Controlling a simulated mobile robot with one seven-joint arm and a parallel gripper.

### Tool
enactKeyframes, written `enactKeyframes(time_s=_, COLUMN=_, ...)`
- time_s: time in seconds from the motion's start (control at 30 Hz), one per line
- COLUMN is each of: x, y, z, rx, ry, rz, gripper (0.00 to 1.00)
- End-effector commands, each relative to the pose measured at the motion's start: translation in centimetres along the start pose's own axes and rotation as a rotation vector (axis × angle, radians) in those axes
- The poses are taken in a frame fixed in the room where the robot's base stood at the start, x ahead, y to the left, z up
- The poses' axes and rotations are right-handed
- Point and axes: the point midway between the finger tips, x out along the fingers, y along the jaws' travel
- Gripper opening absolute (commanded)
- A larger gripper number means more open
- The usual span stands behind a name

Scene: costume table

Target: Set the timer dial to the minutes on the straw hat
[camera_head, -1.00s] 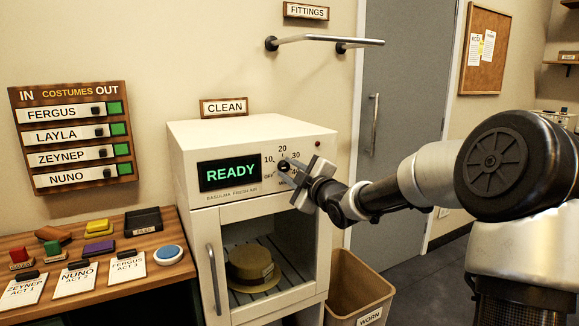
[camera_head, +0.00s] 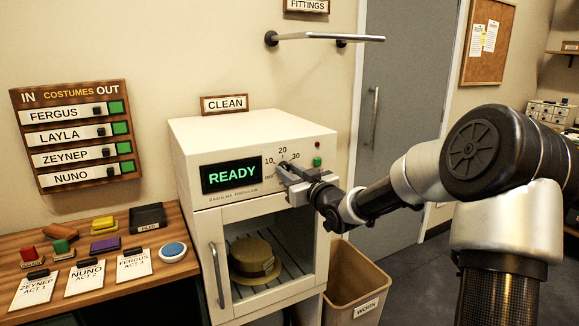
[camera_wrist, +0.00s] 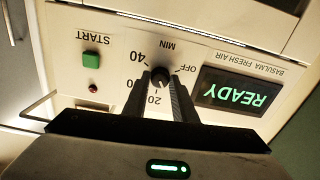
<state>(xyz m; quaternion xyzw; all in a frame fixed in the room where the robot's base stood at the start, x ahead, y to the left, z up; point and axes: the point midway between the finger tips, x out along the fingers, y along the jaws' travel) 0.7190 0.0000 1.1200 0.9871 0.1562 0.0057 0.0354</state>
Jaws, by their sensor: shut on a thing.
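The timer dial (camera_wrist: 160,77) is a small dark knob on the white cabinet's front panel, with minute marks 10 to 40 and OFF around it. My gripper (camera_wrist: 161,84) is shut on the dial, one dark finger on each side. I cannot tell exactly which mark the dial points to. The straw hat (camera_head: 250,254) lies on a rack inside the cabinet, behind the lower door.
The display (camera_head: 231,175) reads READY in green. A green START button (camera_wrist: 91,60) and a red lamp (camera_wrist: 93,88) sit beside the dial. A bin (camera_head: 355,285) marked WORN stands right of the cabinet. A wooden table (camera_head: 190,268) with cards and stamps is left.

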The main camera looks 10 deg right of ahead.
Motion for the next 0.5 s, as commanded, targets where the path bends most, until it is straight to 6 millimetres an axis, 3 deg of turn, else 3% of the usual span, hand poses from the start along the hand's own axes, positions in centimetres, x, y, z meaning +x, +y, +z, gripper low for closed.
enactKeyframes(time_s=0.5, x=0.00, y=0.00, z=-0.17, rx=0.433, ry=-0.001, rz=0.000, gripper=0.02)
